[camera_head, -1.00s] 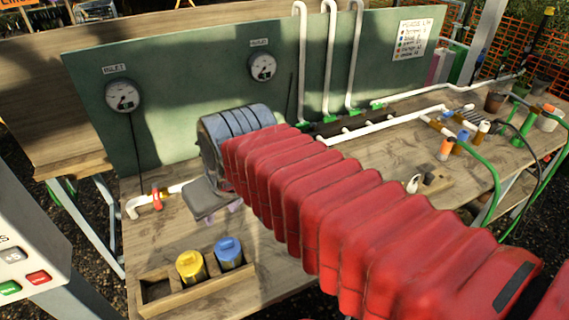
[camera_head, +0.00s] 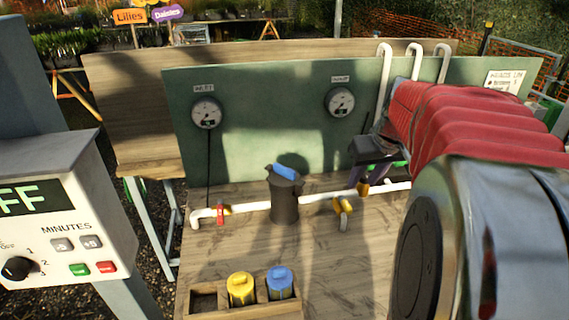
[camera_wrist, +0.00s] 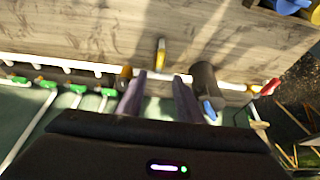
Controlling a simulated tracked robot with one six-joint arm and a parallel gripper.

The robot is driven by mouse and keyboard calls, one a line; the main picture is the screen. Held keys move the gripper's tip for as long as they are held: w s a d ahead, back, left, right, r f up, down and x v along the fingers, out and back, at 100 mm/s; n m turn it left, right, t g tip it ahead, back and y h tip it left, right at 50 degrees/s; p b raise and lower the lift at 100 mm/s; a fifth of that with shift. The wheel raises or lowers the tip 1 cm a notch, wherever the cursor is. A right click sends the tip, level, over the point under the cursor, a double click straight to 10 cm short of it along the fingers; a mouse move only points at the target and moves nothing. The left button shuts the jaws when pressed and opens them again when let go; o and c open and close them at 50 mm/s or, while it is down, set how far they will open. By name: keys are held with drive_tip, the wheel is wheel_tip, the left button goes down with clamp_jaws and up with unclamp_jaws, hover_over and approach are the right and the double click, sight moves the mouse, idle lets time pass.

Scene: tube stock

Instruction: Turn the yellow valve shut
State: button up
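The yellow valve (camera_head: 343,205) sits at a short white branch off the white pipe, right of the dark grey canister (camera_head: 285,200). In the wrist view the yellow valve (camera_wrist: 160,54) is a narrow upright piece just beyond the gap between my fingers. My gripper (camera_head: 370,183) is above the pipe, behind and right of the valve in the head view. Its two purple fingers (camera_wrist: 160,96) are apart with nothing gripped between them. I cannot tell the exact height between fingertips and valve.
The blue-topped canister (camera_wrist: 205,85) stands close beside one finger. A red valve (camera_head: 220,213) is on the pipe at left. A wooden tray (camera_head: 205,302) holds yellow and blue containers at the front. A green panel (camera_head: 260,120) with two gauges rises behind. Bare bench (camera_head: 255,250) lies in front.

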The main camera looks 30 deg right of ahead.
sight(347, 205)
idle(0.3)
drive_tip(key=x, duration=1.3)
drive_tip(key=shift+w+f, duration=0.2)
drive_tip(key=shift+f, duration=0.1)
drive_tip(key=shift+c, duration=0.6)
clamp_jaws()
